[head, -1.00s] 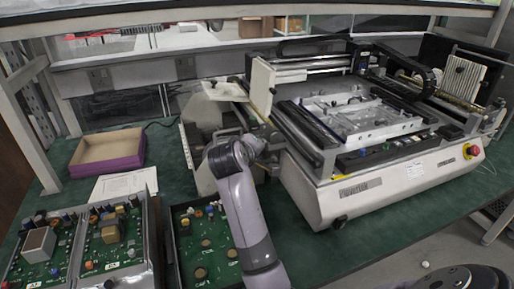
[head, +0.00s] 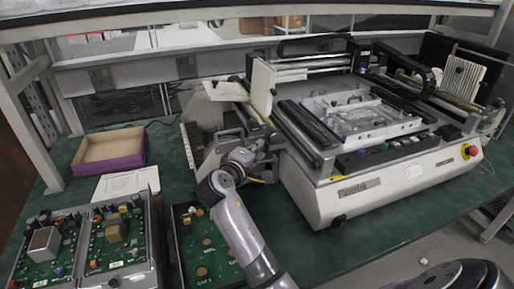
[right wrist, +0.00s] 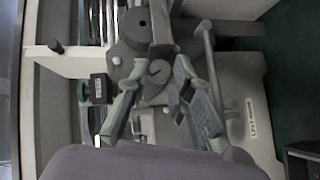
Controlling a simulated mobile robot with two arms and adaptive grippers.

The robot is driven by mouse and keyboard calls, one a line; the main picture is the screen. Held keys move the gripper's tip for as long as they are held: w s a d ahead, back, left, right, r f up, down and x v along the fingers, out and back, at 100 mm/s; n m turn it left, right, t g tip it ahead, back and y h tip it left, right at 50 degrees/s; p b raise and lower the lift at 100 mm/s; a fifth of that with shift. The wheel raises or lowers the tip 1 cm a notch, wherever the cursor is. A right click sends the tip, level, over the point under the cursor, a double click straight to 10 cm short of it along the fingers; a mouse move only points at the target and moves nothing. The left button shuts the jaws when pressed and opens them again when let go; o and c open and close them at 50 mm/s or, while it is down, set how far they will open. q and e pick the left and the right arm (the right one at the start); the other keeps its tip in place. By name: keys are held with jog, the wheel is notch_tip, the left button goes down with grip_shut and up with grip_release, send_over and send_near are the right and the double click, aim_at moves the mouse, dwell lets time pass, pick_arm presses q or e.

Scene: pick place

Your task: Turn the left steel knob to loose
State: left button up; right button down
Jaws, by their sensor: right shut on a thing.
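My right gripper (head: 268,150) reaches in at the left end of the machine (head: 385,190). In the right wrist view its two fingers (right wrist: 157,76) close around a round grey steel knob (right wrist: 158,70) with a short dark slot mark on its face. The gripper is shut on this knob. In the head view the knob is hidden behind my gripper and wrist. I cannot read the knob's loose or tight position. My left gripper is not in view.
A purple open box (head: 108,152) and a sheet of paper (head: 122,184) lie on the green bench at left. Circuit board units (head: 82,245) stand at the front left. A red stop button (head: 472,151) is on the machine's right end. The bench in front of the machine is clear.

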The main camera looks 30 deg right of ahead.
jog(key=shift+f+n+t+h+b, duration=0.35)
jog(key=shift+n+t+h+b, duration=0.25)
jog(key=shift+n+h, duration=0.4)
jog(key=c, duration=1.4)
grip_release()
jog(key=shift+c, duration=0.2)
jog(key=shift+r, duration=0.1)
jog(key=shift+a, duration=0.15)
jog(key=v, duration=1.2)
jog(key=shift+w, duration=0.15)
